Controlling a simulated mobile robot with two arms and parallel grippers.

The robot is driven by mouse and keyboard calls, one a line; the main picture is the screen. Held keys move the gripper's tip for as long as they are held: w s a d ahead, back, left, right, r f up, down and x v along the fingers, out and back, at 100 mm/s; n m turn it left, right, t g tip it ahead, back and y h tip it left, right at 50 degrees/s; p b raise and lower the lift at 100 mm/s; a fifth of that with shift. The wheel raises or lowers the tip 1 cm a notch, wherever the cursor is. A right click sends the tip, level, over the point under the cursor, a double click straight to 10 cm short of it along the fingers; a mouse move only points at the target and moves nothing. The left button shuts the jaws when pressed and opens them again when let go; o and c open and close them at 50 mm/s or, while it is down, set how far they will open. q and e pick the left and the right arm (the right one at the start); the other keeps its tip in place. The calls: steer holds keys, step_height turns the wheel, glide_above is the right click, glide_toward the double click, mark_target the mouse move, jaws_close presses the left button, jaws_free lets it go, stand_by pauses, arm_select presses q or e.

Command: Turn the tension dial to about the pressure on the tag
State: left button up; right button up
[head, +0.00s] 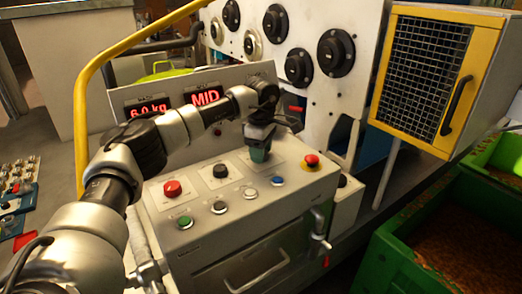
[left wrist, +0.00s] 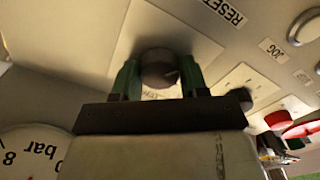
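The dial, a dark round knob (left wrist: 160,68) on a pale plate, shows in the left wrist view. The lettering below it is mostly hidden by my gripper. My left gripper (left wrist: 160,78) has its green fingers on either side of the knob, seemingly touching both sides. In the head view my left gripper (head: 259,154) points down onto the sloped console (head: 240,235) and hides the dial. I cannot make out a pressure tag. My right gripper is not in view.
Displays read "6.0 kg" (head: 148,108) and "MID" (head: 206,96). A black knob (head: 220,171), red button (head: 173,188) and red emergency stop (head: 311,160) surround my gripper. A yellow rail (head: 80,120) and caged box (head: 425,75) flank the console. Green crates (head: 415,260) stand right.

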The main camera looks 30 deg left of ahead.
arm_select(q)
steer(key=c, duration=0.4)
steer(key=shift+o, duration=0.2)
steer(key=m+p, duration=0.1)
steer(key=m, duration=0.2)
steer(key=shift+r+m, duration=0.1)
steer(key=shift+m, duration=0.2)
steer(key=m+p, duration=0.1)
steer(key=m, duration=0.3)
steer(key=shift+m+p, duration=0.3)
steer(key=shift+m, duration=1.7)
steer(key=o, duration=0.9)
